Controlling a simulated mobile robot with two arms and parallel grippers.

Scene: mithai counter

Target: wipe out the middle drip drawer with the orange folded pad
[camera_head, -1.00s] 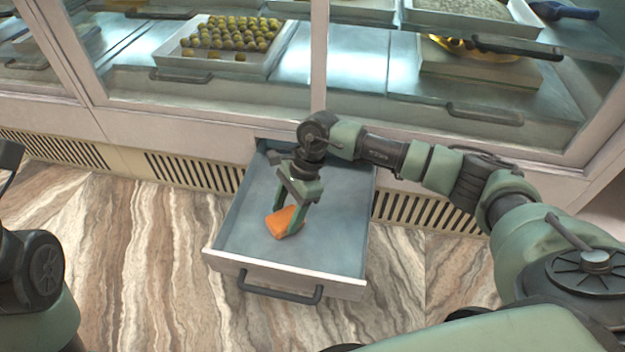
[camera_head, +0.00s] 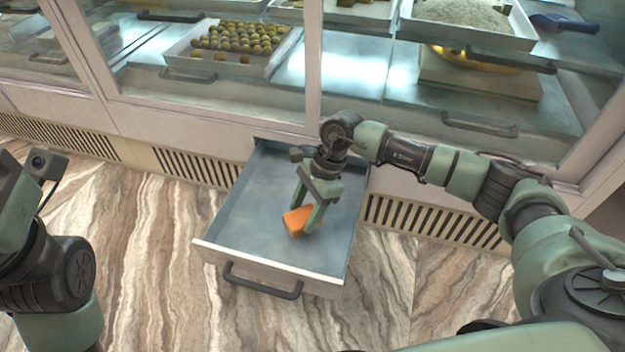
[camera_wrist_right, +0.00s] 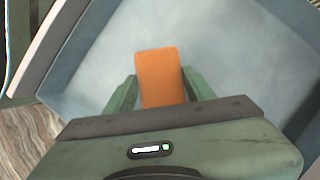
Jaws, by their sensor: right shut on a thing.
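The middle drip drawer (camera_head: 240,226) is pulled out from the counter base, its grey-blue floor showing, with a dark bar handle on its pale front. My right gripper (camera_head: 306,222) reaches down inside the drawer, shut on the orange folded pad (camera_head: 295,219). In the right wrist view the pad (camera_wrist_right: 160,75) sits between the two green fingers, over the drawer floor (camera_wrist_right: 225,50). I cannot tell whether the pad touches the floor. My left arm shows at the left edge of the head view; its fingertips are not visible.
The glass display case stands behind the drawer, with a white tray (camera_head: 185,50) of round sweets and a tray of white grains (camera_head: 462,14). Vented panels (camera_head: 425,222) flank the drawer. The drawer walls rise around my right gripper. The marbled floor (camera_head: 150,270) in front is clear.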

